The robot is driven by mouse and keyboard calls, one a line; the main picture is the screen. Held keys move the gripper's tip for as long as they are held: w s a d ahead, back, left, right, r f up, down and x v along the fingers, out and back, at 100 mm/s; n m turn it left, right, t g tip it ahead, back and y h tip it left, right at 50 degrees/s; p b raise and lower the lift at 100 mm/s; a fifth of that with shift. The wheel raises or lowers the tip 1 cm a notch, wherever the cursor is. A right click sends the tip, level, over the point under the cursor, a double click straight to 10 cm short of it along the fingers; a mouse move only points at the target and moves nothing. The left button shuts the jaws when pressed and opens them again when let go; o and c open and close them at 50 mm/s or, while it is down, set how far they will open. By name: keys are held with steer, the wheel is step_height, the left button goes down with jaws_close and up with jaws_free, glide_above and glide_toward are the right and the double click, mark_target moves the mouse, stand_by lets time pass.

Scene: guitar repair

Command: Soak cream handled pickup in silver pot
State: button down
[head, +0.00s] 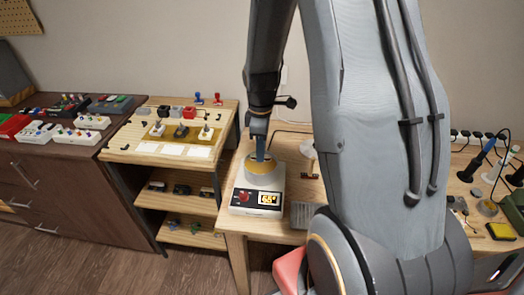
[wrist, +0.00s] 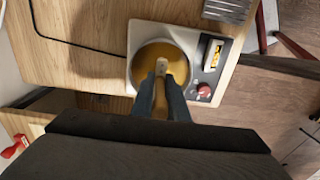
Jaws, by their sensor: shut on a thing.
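The silver pot (head: 265,180) stands on a white hotplate unit with a red knob and a lit display. In the wrist view the pot (wrist: 136,69) is seen from above, full of something amber. My gripper (head: 261,155) points down into the pot's mouth. In the wrist view my gripper (wrist: 168,88) is shut on a narrow tan piece with a pale end, which I take for the cream handled pickup (wrist: 161,66). The piece is over or in the amber filling; I cannot tell how deep. My fingers hide much of it.
A wooden stand (head: 125,147) on the left holds several small handled parts. A dark cabinet (head: 75,190) with pedals is farther left. A black cable (wrist: 55,42) runs behind the hotplate (wrist: 225,72). A ridged grey block (head: 304,215) lies right of it.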

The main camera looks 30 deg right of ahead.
steer(key=shift+r, duration=0.1)
steer(key=shift+r+p, duration=1.7)
steer(key=shift+r, duration=0.3)
steer(key=shift+f, duration=0.1)
